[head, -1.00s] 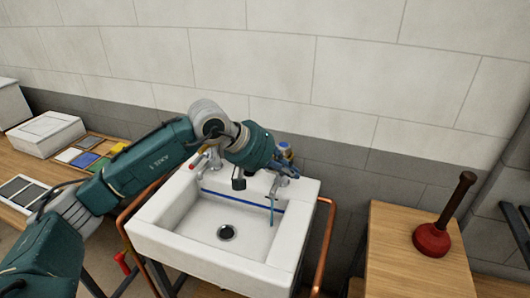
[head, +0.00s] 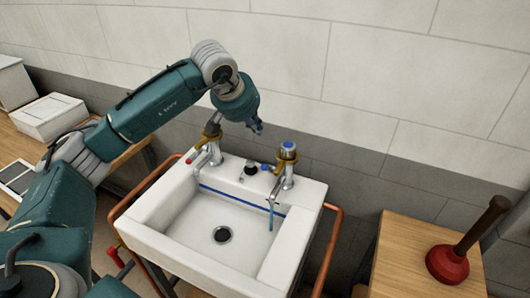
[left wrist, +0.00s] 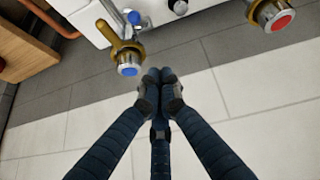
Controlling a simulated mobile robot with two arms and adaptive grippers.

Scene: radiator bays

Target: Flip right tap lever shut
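The right tap (head: 288,170) stands on the sink's back ledge. It has a blue cap and a brass collar; its blue-tipped lever (head: 268,167) points left. A thin blue strip (head: 271,214) hangs below its spout; I cannot tell whether it is water. The tap also shows in the left wrist view (left wrist: 128,58), with its lever (left wrist: 133,18) pointing away toward the sink. My left gripper (head: 258,128) is up behind the sink, between the taps and touching neither. Its fingers (left wrist: 160,75) are together and empty. My right gripper is not in view.
The left tap (head: 210,150) has a red-tipped lever. A dark knob (head: 250,168) sits between the taps. Copper pipes (head: 335,230) run beside the white sink (head: 150,235). A plunger (head: 447,263) stands on the right wooden bench (head: 400,250). The wall is close behind.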

